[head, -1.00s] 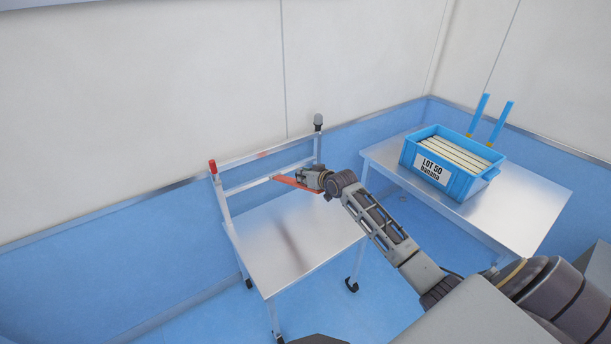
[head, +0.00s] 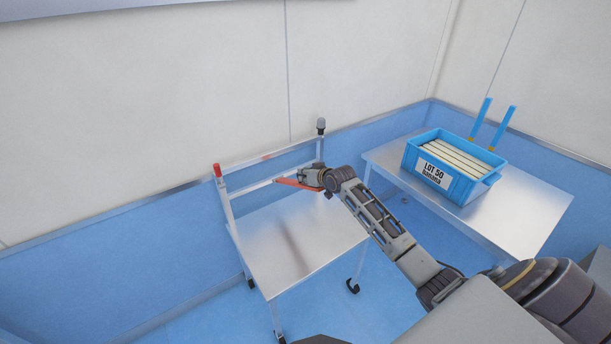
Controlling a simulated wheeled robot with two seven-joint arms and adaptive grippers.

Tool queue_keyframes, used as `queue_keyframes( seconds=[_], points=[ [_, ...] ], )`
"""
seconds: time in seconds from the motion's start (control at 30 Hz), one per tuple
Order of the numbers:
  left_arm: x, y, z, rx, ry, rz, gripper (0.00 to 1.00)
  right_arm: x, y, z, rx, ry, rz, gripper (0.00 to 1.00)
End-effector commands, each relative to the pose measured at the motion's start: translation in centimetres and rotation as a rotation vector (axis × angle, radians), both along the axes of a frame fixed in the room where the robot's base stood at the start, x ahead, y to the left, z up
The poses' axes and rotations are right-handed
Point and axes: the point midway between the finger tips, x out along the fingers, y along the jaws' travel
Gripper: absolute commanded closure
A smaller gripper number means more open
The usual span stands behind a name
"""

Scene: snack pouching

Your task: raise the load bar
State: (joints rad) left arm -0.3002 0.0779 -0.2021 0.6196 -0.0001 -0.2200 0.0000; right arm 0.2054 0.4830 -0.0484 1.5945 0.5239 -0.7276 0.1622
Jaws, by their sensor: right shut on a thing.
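The load bar (head: 291,183) is a red-orange bar at the back of the steel cart (head: 290,246), near the cart's metal rail. My right gripper (head: 310,180) reaches in from the right and is shut on the bar toward its right end. The bar looks raised above the cart top, slanting a little in the picture. The fingertips are small and partly hidden by the wrist. My left gripper is not in view.
At the right, a steel table (head: 530,212) holds a blue crate (head: 465,190) labelled "LOT 50 banana". The cart top is bare.

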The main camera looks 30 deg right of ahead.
Motion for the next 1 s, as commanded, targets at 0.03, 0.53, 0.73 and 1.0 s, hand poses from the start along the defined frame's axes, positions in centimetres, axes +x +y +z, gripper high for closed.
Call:
queue_keyframes(
  seconds=[0.03,0.53,0.73,1.0],
  points=[
    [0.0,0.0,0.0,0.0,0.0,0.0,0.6,0.1,-0.1,0.2,-0.001,-0.004,-0.001,1.0],
    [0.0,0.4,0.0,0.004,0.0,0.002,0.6,-0.5,-0.1,0.4,0.0,-0.003,0.0,0.63],
    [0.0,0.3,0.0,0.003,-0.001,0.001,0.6,-1.7,-0.2,1.0,-0.002,-0.002,0.001,0.63],
    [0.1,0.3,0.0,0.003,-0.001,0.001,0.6,-3.8,-0.3,2.2,-0.001,-0.001,0.0,0.63]
  ],
)
